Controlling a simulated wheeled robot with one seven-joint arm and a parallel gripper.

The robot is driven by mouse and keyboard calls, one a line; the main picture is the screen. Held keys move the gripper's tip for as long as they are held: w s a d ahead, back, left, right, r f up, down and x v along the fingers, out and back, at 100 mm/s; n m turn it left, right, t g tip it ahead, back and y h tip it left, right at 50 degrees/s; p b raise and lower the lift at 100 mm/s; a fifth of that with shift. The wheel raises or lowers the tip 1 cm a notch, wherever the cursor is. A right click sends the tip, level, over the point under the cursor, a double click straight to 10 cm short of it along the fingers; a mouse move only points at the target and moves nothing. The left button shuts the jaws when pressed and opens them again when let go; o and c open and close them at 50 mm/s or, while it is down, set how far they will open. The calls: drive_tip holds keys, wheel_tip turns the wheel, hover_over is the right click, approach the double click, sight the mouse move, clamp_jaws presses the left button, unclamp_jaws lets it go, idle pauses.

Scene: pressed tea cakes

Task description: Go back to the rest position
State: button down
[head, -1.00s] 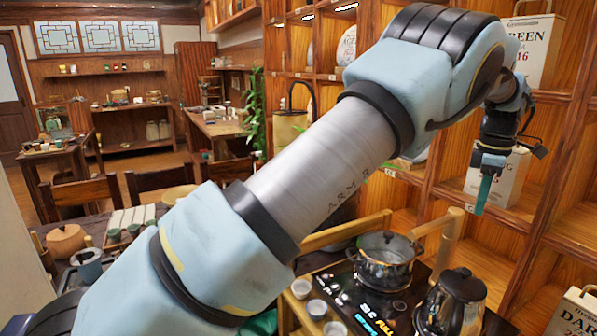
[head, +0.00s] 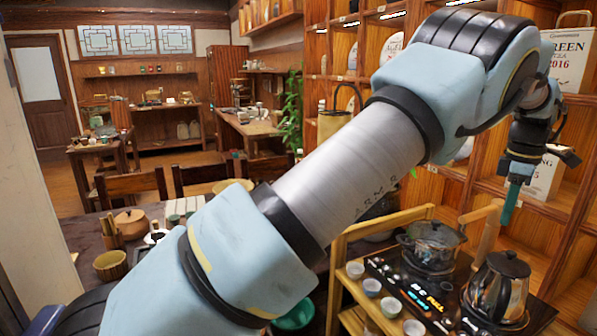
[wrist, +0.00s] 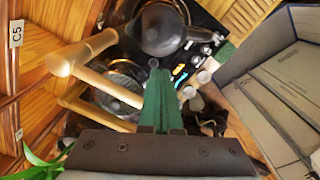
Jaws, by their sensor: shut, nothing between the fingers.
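My gripper (head: 511,203) hangs at the right in the head view, its green fingers pointing down beside the shelf. In the wrist view the green fingers (wrist: 160,95) are together with nothing between them. The grey and light-blue arm stretches from lower left to upper right in the head view. The wrist view looks down past the fingers onto a tea cart, where the fingers overlap the picture of its top.
The wooden tea cart (head: 382,222) carries a dark kettle (head: 497,285), a glass pot (head: 432,246) and several small cups (head: 371,287). Chairs (head: 133,188) and a dark table are at the left.

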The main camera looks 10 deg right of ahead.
drive_tip(key=w+a+m, duration=0.1)
drive_tip(key=w+a, duration=1.2)
drive_tip(key=a, duration=0.3)
drive_tip(key=w+a+m, duration=0.1)
drive_tip(key=w+a, duration=0.2)
drive_tip(key=a, duration=0.5)
drive_tip(key=w+a+m, duration=0.1)
drive_tip(key=w+a, duration=0.1)
drive_tip(key=a, duration=0.7)
drive_tip(key=s+a+f+m, duration=0.1)
drive_tip(key=s+a, duration=0.3)
drive_tip(key=a, duration=0.5)
drive_tip(key=s+a+f+m, duration=0.2)
drive_tip(key=s+a, duration=0.3)
drive_tip(key=a, duration=0.5)
drive_tip(key=s+a+f+m+t, duration=0.1)
drive_tip(key=s+a+m, duration=0.2)
drive_tip(key=a, duration=0.6)
drive_tip(key=shift+s+a+f+m, duration=0.15)
drive_tip(key=shift+s+f+m, duration=0.2)
drive_tip(key=shift+s, duration=0.55)
